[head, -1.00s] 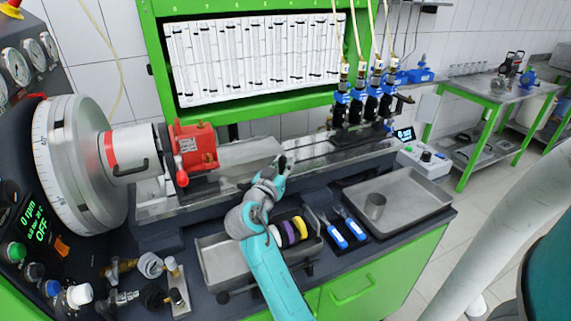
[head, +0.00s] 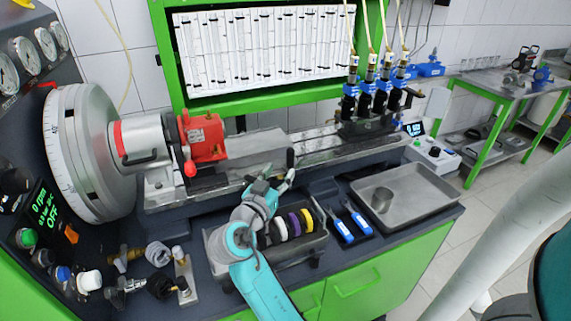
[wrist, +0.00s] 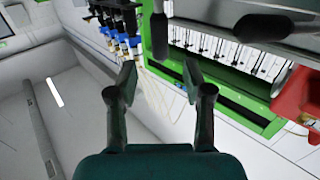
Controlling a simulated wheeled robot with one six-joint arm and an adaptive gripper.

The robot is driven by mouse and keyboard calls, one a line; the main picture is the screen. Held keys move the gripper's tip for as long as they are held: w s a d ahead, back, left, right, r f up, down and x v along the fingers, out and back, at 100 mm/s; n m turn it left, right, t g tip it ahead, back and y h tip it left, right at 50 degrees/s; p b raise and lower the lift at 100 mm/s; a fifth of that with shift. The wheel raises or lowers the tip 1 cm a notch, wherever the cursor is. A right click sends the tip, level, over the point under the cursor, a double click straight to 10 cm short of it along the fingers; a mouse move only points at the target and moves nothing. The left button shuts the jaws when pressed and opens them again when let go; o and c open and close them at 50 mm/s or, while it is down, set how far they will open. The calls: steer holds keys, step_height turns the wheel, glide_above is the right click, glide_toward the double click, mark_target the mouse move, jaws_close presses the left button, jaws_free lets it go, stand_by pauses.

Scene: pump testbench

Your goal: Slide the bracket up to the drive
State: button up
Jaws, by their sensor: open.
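The red bracket (head: 203,138) with a red-knobbed lever sits on the rail of the bench in the head view. It stands just right of the drive's grey cylinder (head: 143,143), with a dark piece between them; I cannot tell whether they touch. The large graduated drive wheel (head: 85,150) is at the left. My gripper (head: 280,171) is in front of the rail, right of the bracket and apart from it. It is open and empty. In the wrist view my gripper (wrist: 160,78) has its fingers spread, and a red part, likely the bracket (wrist: 298,95), shows at the right edge.
Blue injectors (head: 372,100) stand on the rail's right end. A grey tray (head: 405,200) with a cup and a bin (head: 315,240) of coloured rings lie in front. Blue-handled tools (head: 350,225) lie between them. Fittings (head: 160,265) crowd the front left. The rail's middle is clear.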

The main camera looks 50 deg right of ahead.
steer(key=v, duration=0.3)
steer(key=shift+a, duration=0.15)
stand_by(0.6)
